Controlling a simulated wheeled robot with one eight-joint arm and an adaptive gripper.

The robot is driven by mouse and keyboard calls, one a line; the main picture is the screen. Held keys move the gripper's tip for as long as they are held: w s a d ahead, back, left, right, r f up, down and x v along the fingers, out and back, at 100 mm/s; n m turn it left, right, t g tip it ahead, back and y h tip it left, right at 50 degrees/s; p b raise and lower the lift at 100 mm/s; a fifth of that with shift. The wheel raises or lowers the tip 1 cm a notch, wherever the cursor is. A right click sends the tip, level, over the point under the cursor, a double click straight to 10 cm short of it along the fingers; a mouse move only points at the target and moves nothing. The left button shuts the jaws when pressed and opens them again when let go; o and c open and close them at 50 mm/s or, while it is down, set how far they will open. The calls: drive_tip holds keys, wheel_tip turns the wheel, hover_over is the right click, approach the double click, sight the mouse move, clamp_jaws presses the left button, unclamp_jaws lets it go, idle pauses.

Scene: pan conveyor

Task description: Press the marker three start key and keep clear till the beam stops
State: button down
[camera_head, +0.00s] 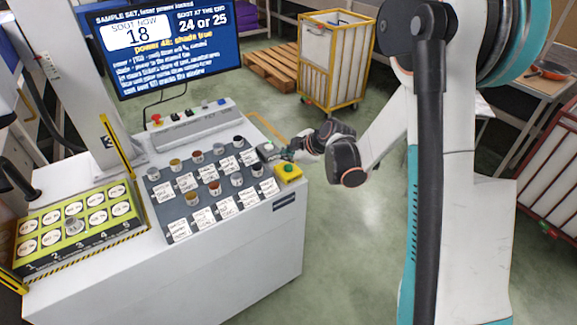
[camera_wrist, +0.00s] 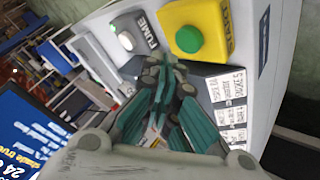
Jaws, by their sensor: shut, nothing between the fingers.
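A yellow box with a round green key (camera_head: 288,168) stands at the right end of the white console's top. In the wrist view the green key (camera_wrist: 189,38) shows from above, with the word START partly readable on the box's side. My gripper (camera_head: 286,154) is shut and empty beside the yellow box, near a grey box with a pale button (camera_head: 267,147). The wrist view shows my fingertips (camera_wrist: 163,72) together below the key in the picture, apart from it. The grey box (camera_wrist: 125,40) there reads FUME.
A dark board (camera_head: 215,205) holds several small pots and white labels. A green-yellow numbered tray (camera_head: 130,222) carries white discs and one grey piece. The screen (camera_head: 165,45) reads soot now 18, 24 or 25 at the end. Open floor lies right of the console.

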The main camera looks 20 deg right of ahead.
sight(287, 169)
drive_tip(key=shift+r+p, duration=1.15)
drive_tip(key=shift+r, duration=0.95)
drive_tip(key=s+a+r+m+h, duration=0.15)
drive_tip(key=s+r+m, duration=0.55)
drive_tip(key=s+r, duration=0.7)
drive_tip(key=s+d+r+m+h, duration=0.1)
drive_tip(key=s+m, duration=0.7)
drive_tip(key=s, duration=1.1)
drive_tip(key=shift+d+r+g+h, duration=0.2)
drive_tip(key=shift+d+g+h, duration=0.3)
drive_tip(key=shift+h, duration=0.55)
